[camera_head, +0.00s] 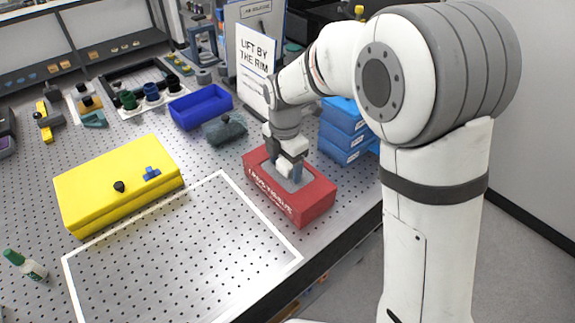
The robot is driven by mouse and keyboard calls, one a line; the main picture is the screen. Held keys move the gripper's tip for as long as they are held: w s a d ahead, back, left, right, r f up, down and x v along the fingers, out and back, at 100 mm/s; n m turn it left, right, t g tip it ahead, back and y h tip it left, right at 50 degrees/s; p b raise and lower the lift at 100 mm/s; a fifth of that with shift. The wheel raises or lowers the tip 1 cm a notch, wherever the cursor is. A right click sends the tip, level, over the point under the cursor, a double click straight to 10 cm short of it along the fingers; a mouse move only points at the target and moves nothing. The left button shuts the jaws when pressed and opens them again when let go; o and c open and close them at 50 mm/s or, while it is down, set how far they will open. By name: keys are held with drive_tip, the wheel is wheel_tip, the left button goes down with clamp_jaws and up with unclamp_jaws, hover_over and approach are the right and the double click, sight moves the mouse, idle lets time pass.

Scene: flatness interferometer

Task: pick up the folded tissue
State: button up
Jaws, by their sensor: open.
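A red tissue box (313,203) with white lettering on its front side stands on the perforated metal table. My gripper (290,172) is open and points down at the top opening of the red box. Some white shows at the fingers, but I cannot tell whether it is the folded tissue or part of the gripper. My gripper hides most of the box opening, so the folded tissue is not clearly visible.
A yellow case (105,190) lies left of a white-outlined empty area (185,255). A blue tray (201,106), a dark cloth-like lump (224,130) and stacked blue boxes (343,135) stand behind. A sign (255,55) stands close behind my arm.

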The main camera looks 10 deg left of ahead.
sight(285, 163)
drive_tip(key=shift+c, duration=0.3)
drive_tip(key=c, duration=1)
wheel_tip(285, 163, up, 10)
drive_tip(key=shift+r+b, duration=0.1)
drive_tip(key=shift+b, duration=0.35)
